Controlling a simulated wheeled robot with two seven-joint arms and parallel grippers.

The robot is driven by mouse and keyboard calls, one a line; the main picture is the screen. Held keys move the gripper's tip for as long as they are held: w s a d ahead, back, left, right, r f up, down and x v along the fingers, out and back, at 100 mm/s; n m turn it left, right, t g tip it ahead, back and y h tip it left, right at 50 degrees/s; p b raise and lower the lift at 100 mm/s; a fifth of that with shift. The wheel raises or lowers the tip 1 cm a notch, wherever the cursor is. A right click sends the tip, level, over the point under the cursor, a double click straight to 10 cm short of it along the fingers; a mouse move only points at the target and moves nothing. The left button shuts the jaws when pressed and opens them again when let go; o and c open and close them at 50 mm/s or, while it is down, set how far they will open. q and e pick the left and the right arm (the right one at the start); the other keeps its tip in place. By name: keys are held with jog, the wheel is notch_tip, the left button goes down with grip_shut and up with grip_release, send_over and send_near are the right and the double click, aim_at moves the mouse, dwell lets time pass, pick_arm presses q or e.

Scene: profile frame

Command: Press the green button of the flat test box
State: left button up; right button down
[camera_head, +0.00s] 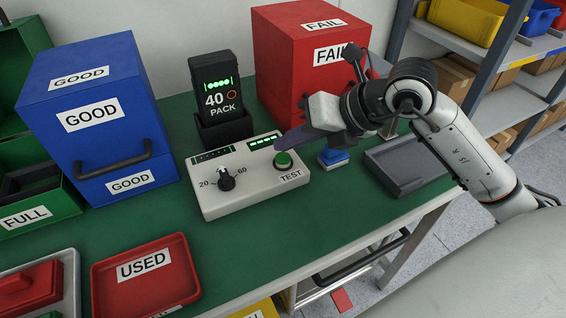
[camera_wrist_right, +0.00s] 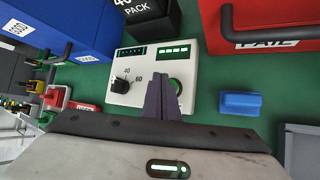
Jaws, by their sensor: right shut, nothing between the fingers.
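The flat white test box (camera_head: 235,199) lies on the green table, with a black dial (camera_head: 226,180) and a green button (camera_head: 283,160) above the word TEST. My right gripper (camera_head: 284,143) is shut and empty, its dark fingertips just above and behind the button in the head view. In the right wrist view, the shut fingers (camera_wrist_right: 162,96) partly cover the button (camera_wrist_right: 176,86) from its left side. I cannot tell whether they touch it. The test box (camera_wrist_right: 140,68) also shows there, its right display lit green. My left gripper is not in view.
A black pack marked 40 (camera_head: 215,85) stands in a holder behind the box. A blue GOOD bin (camera_head: 95,100) and a red FAIL bin (camera_head: 290,55) stand at the back. A blue block (camera_head: 333,158) and a grey tray (camera_head: 405,165) lie to the right, a red USED tray (camera_head: 145,285) in front.

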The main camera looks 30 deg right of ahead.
dwell(0.9)
jog(key=shift+f, duration=0.15)
dwell(0.9)
jog(key=shift+f+b, duration=0.25)
jog(key=shift+b, duration=0.15)
jog(key=shift+f+b, duration=0.65)
jog(key=shift+f, duration=0.05)
dwell(0.5)
jog(key=shift+r, duration=0.1)
jog(key=shift+r+p, duration=0.8)
jog(key=shift+r, duration=0.15)
jog(key=shift+r, duration=0.1)
